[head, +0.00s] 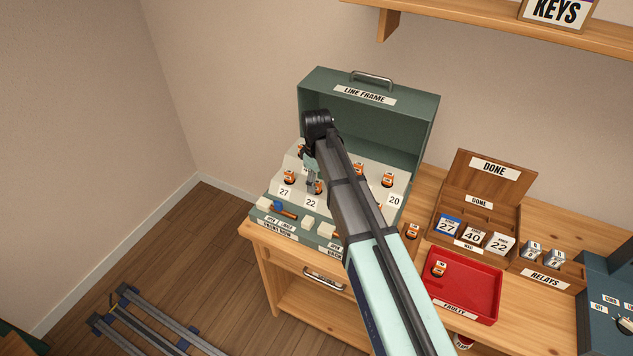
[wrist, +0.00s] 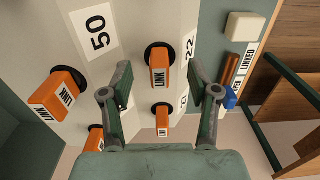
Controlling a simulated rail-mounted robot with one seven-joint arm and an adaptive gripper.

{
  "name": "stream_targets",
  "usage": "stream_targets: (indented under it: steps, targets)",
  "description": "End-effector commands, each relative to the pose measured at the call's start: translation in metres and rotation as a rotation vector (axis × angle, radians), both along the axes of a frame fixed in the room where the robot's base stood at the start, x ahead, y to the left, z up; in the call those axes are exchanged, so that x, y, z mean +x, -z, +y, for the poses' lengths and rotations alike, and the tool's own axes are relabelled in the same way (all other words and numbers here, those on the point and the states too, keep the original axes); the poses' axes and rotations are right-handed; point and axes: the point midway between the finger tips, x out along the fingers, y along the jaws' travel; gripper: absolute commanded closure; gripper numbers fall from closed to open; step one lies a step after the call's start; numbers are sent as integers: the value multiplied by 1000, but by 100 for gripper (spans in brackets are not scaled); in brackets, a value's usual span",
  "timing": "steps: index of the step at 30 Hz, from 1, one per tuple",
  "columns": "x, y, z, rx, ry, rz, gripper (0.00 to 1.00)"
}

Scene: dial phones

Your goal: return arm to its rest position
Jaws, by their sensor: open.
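My arm (head: 375,260) reaches up from the bottom of the head view into the green line frame case (head: 420,110). My gripper (head: 312,178) is low over the stepped white panel, near the labels 27 and 22. In the wrist view my gripper (wrist: 160,94) is open, its two fingers wide apart. An orange link plug (wrist: 160,72) shows between the fingers, with a gap on each side. Another orange plug (wrist: 163,120) shows below it. More orange plugs sit to the left, near the label 50 (wrist: 98,38). My arm hides part of the panel.
A red faulty tray (head: 480,275) with an orange plug in it stands right of the case. A wooden done box (head: 495,165) with number cards is behind it, beside the relays rack (head: 560,280). A shelf (head: 460,25) hangs above. The floor at left holds a rail.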

Motion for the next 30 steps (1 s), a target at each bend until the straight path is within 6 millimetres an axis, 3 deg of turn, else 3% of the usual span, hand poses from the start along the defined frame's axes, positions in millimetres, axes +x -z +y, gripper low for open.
stream_targets:
  steps: [30]
  targets:
    - [0, -55, 0, 0, 0, 0, 39]
